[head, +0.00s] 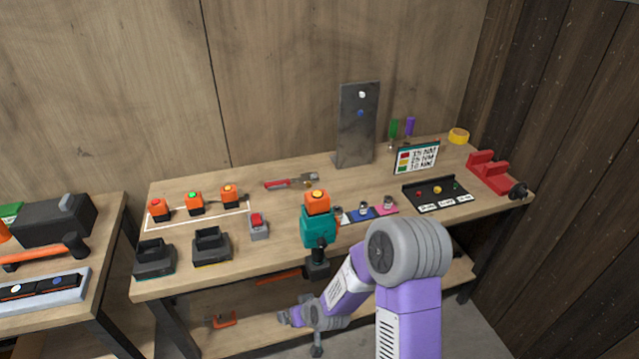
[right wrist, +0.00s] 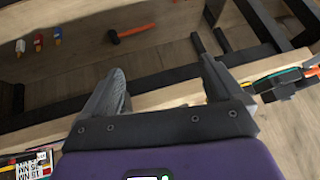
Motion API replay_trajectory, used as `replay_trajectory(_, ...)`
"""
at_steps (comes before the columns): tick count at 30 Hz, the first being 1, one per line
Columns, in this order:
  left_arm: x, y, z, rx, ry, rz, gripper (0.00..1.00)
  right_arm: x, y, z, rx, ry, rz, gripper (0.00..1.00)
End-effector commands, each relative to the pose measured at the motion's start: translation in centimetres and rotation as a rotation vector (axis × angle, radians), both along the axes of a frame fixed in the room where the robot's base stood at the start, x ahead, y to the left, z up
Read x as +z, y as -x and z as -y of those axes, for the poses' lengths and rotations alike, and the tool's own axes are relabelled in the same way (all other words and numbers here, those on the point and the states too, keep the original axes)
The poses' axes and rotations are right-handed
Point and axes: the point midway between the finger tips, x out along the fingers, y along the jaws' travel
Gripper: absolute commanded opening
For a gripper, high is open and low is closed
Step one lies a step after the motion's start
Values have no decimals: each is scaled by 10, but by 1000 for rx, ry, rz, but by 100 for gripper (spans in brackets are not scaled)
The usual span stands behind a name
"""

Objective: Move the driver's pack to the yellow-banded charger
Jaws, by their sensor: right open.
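The teal driver (head: 318,228) stands upright on its black foot at the bench's front edge. Its orange pack (head: 317,202) sits on top, with an orange-yellow button. The yellow-banded charger (head: 211,247) is black, with a thin yellow line along its base, and stands left of the driver. Its bay looks empty. My right gripper (head: 300,318) is below and in front of the bench edge, near the driver's foot but apart from it. In the right wrist view the right gripper (right wrist: 163,65) is open, with nothing between its fingers. My left gripper is out of view.
A second black charger (head: 155,260) stands further left. Several orange packs (head: 194,204) stand in a white outline behind. A grey block with a red top (head: 258,226) lies between charger and driver. A metal upright (head: 356,125), pliers (head: 292,182) and red vise (head: 490,172) are also on the bench.

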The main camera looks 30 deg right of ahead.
Motion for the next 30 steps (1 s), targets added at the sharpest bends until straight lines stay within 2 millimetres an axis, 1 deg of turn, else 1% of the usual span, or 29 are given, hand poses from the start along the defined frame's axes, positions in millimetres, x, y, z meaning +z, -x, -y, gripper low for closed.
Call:
replay_trajectory(1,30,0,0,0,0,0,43,60,-17,17,-17,37,82,94)
replay_trajectory(2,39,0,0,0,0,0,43,84,-25,26,-24,56,122,94)
replay_trajectory(3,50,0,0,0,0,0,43,115,-34,37,-36,82,176,94)
replay_trajectory(5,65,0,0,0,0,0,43,161,-44,53,-52,119,250,94)
replay_trajectory(6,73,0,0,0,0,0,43,190,-50,64,-64,143,299,94)
replay_trajectory(7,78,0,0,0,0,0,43,212,-54,73,-74,162,339,94)
replay_trajectory(9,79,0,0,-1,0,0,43,247,-58,90,-96,200,414,94)
replay_trajectory(12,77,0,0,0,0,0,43,279,-60,106,-121,238,488,94)
replay_trajectory(15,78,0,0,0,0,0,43,298,-60,116,-136,260,527,94)
replay_trajectory(17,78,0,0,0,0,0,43,302,-63,119,-139,266,537,94)
replay_trajectory(26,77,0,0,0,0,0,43,290,-85,125,-139,267,538,94)
replay_trajectory(30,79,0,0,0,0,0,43,280,-100,128,-140,268,537,94)
